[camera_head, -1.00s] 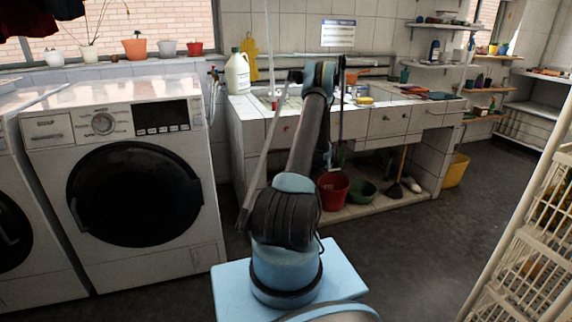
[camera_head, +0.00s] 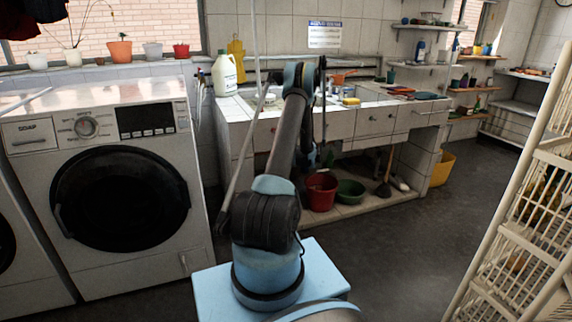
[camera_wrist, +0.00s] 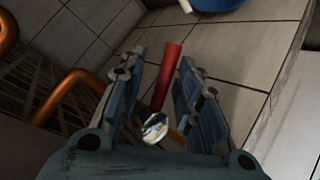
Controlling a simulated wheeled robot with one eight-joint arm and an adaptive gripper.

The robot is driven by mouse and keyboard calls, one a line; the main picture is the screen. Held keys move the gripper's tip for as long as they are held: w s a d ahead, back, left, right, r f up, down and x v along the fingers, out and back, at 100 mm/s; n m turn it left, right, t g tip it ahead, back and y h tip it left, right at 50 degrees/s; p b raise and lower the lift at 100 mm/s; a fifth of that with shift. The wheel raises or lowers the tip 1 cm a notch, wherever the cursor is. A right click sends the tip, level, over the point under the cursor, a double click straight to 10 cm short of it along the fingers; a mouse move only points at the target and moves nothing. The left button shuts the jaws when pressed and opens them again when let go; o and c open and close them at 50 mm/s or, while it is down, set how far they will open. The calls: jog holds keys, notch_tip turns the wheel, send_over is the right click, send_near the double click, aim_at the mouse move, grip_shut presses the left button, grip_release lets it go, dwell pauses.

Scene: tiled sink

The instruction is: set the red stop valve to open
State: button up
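The red handle (camera_wrist: 168,75) of the stop valve shows in the wrist view as a straight bar pointing up and slightly right. A pale metal piece (camera_wrist: 155,128) sits at its lower end. My gripper (camera_wrist: 160,75) is open, with one blue finger on each side of the handle. A gap shows between the handle and the fingers; contact cannot be told. In the head view my arm reaches toward the tiled sink counter (camera_head: 340,124). The valve cannot be made out there.
Copper-coloured pipes (camera_wrist: 75,105) bend close to the left finger in the wrist view. A blue round object (camera_wrist: 217,4) is at its top edge. Under the counter stand a red bucket (camera_head: 321,194) and a green basin (camera_head: 350,191). A washing machine (camera_head: 190,230) stands left.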

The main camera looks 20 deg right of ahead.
jog(key=shift+s+d+r, duration=0.2)
jog(key=shift+s+r, duration=0.1)
jog(key=shift+s, duration=0.15)
jog(key=v, duration=1)
jog(key=shift+s+r, duration=0.25)
jog(key=shift+s, duration=0.05)
